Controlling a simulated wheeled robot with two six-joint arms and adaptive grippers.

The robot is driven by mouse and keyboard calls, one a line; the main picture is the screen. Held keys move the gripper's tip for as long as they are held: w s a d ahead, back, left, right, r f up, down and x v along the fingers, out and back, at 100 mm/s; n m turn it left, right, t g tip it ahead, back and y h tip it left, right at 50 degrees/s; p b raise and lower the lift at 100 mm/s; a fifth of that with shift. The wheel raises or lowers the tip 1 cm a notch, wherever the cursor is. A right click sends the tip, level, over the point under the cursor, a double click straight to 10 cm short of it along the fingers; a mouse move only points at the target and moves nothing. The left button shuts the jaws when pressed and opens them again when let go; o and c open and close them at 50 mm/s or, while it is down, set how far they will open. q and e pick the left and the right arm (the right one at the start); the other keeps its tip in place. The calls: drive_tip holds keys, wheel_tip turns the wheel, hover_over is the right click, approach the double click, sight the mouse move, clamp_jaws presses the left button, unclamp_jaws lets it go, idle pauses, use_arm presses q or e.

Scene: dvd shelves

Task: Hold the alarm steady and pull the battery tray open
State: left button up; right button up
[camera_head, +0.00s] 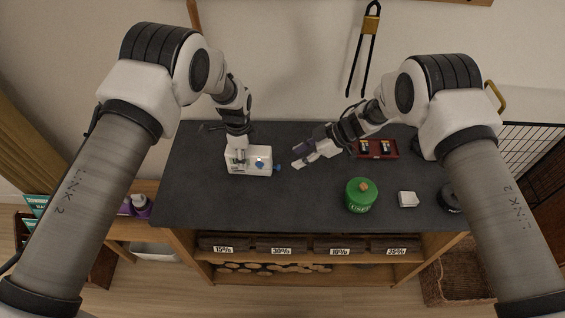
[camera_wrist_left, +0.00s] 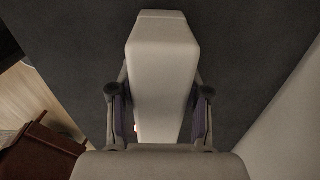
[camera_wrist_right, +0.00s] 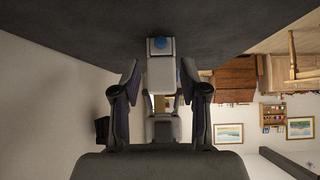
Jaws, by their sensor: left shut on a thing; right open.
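The alarm is a white box (camera_head: 262,169) on the dark tabletop, left of centre. A blue knob (camera_head: 277,168) sticks out of its right end. My left gripper (camera_head: 237,160) comes down from above and is shut on the alarm's left part. In the left wrist view the white alarm body (camera_wrist_left: 160,75) fills the space between the fingers. My right gripper (camera_head: 299,158) is open and empty, a short way right of the knob. In the right wrist view the alarm's end with the blue knob (camera_wrist_right: 161,44) lies ahead, beyond the fingertips.
A dark red case (camera_head: 391,156) with battery-like items stands at the back right of the table (camera_head: 300,205). A green canister (camera_head: 361,196), a small white block (camera_head: 408,199) and a black round thing (camera_head: 450,197) stand front right. The front left tabletop is clear.

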sight(284, 171)
drive_tip(key=x, duration=0.6)
drive_tip(key=shift+a+f, duration=0.25)
clamp_jaws()
drive_tip(key=d, duration=0.5)
drive_tip(key=shift+d, duration=0.4)
unclamp_jaws()
